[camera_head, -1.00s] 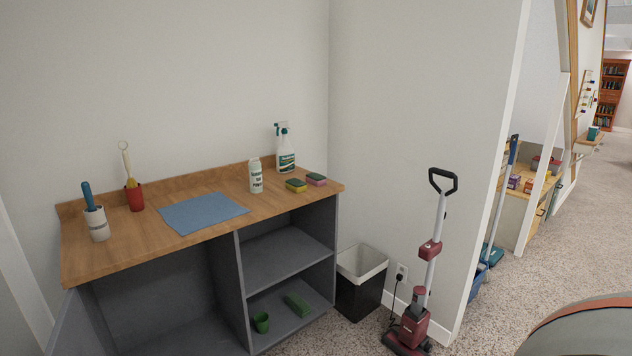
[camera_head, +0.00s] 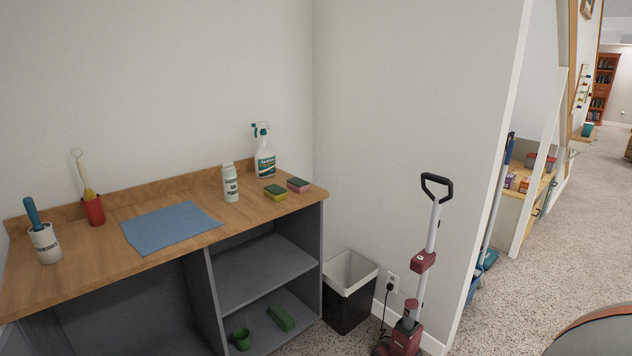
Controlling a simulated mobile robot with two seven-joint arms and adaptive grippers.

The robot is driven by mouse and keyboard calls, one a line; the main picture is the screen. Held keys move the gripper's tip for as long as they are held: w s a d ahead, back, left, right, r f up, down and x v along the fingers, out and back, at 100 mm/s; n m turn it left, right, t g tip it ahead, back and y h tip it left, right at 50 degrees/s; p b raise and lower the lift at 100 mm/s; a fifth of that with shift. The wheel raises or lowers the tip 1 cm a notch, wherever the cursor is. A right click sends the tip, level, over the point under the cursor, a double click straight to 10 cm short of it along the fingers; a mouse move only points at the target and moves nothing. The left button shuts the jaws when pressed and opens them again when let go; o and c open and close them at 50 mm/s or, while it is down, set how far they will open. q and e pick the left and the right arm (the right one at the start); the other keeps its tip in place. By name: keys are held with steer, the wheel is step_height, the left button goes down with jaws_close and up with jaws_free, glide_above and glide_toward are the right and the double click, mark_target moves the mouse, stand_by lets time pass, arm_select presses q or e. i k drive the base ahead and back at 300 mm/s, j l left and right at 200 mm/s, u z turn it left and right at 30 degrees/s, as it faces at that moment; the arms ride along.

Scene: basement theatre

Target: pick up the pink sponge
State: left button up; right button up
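The pink sponge (camera_head: 298,185) lies on the wooden counter (camera_head: 110,262) near its right end, with a dark green top layer and pink below. A yellow sponge (camera_head: 276,193) with a green top lies just left of it. Neither of my grippers shows in the head view.
A spray bottle (camera_head: 265,158) stands behind the sponges, a white bottle (camera_head: 230,184) to their left. A blue cloth (camera_head: 170,227) lies mid-counter. A bin (camera_head: 348,300) and a red upright vacuum (camera_head: 418,270) stand right of the counter. Carpet is open at the far right.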

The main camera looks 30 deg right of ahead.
mark_target(298, 184)
steer(key=i+l+z, duration=0.35)
steer(key=i+l, duration=0.35)
steer(key=l, duration=0.1)
